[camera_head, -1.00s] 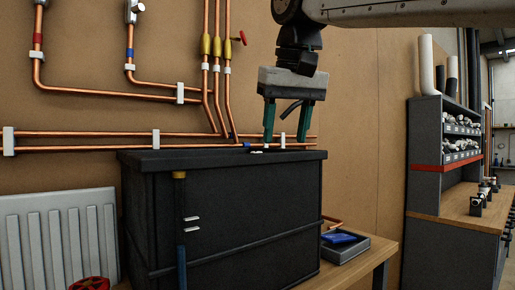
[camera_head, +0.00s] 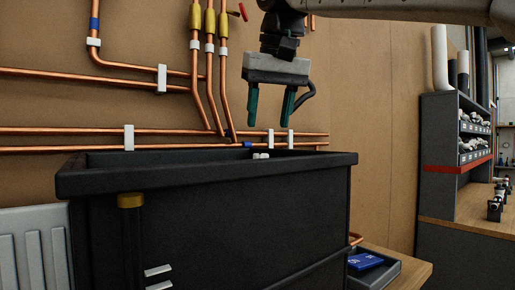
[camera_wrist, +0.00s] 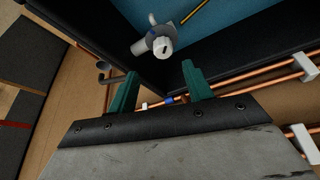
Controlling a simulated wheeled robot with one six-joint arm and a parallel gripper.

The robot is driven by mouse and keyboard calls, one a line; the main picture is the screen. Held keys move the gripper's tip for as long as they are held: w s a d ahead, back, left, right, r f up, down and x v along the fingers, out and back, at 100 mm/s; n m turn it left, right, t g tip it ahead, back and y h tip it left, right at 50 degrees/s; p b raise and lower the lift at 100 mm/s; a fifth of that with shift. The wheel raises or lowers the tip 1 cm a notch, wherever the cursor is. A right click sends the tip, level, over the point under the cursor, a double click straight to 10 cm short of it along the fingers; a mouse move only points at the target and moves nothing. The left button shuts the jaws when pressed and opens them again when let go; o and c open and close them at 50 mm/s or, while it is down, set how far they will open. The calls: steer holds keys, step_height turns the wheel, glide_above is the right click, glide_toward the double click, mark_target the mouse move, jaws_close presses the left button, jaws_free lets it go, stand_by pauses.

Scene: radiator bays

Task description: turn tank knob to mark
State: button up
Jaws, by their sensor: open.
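The black tank (camera_head: 210,215) stands in front of the wall, its top open. In the wrist view, the tank's dark wall (camera_wrist: 100,40) borders blue inside. The white tank knob (camera_wrist: 162,47) with a dark mark sits on a grey valve body just inside that wall. In the head view only a small white top of it (camera_head: 261,156) shows above the rim. My gripper (camera_head: 268,120) hangs above the tank's back part, over the knob. Its green fingers are apart with nothing between them; in the wrist view the gripper (camera_wrist: 159,70) has the knob just beyond its fingertips.
Copper pipes (camera_head: 60,132) with white clips run along the wall behind the tank. A red-handled valve (camera_head: 243,12) is higher up, near my arm. A tray with a blue item (camera_head: 365,261) lies right of the tank. A yellow rod (camera_wrist: 195,11) shows inside the tank.

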steer(key=x, duration=0.7)
steer(key=shift+a+f, duration=0.2)
steer(key=shift+a, duration=0.1)
steer(key=c, duration=1)
